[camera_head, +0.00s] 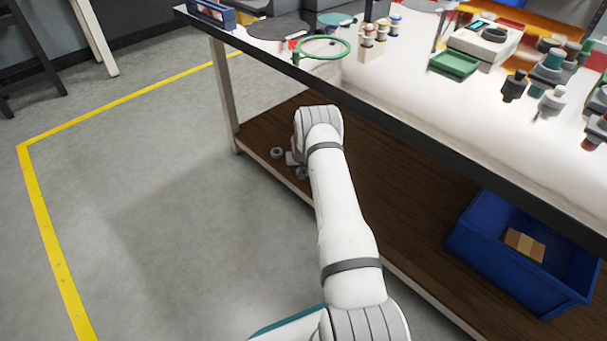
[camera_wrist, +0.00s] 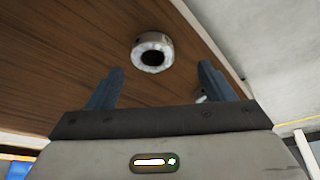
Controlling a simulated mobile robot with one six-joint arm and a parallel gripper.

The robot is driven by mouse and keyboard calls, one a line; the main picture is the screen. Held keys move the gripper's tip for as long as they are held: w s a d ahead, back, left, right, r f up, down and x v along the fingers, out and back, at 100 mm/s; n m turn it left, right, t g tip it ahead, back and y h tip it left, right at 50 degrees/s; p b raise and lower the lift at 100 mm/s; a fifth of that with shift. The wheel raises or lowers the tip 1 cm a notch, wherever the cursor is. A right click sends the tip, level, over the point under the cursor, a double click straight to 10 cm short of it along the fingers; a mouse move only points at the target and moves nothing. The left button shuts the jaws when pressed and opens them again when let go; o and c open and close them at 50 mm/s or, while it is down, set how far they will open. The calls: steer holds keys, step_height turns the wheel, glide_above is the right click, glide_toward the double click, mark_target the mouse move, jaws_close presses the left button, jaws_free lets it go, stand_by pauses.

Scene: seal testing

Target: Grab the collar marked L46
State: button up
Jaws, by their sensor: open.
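A small grey-white ring-shaped collar (camera_wrist: 157,42) with a dark round hole lies on the brown wooden lower shelf (camera_wrist: 60,40). No marking on it is readable, so I cannot confirm L46. In the head view the collar (camera_head: 277,151) sits near the left end of the shelf. My gripper (camera_wrist: 162,68) is open and empty. In the wrist view the collar appears ahead of and roughly between the two dark fingertips, apart from them. In the head view my gripper (camera_head: 292,162) is at the shelf, just right of the collar, partly hidden by my wrist.
The bench top (camera_head: 380,90) overhangs the shelf, with its dark front edge above my arm. A blue bin (camera_head: 480,245) holding a brown box (camera_head: 525,245) stands on the shelf at right. A green ring (camera_head: 325,57), a green tray (camera_head: 455,65) and several fittings stand on top.

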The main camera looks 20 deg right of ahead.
steer(key=f, duration=0.1)
steer(key=d+f+b, duration=0.1)
steer(key=f+b, duration=0.1)
steer(key=f, duration=0.1)
steer(key=shift+w+d, duration=0.15)
steer(key=shift+w, duration=0.25)
steer(key=shift+w+f, duration=0.15)
steer(key=shift+f, duration=0.05)
steer(key=shift+r, duration=0.1)
steer(key=shift+c, duration=0.4)
steer(key=c, duration=1)
steer(key=shift+c, duration=0.8)
steer(key=shift+r, duration=0.25)
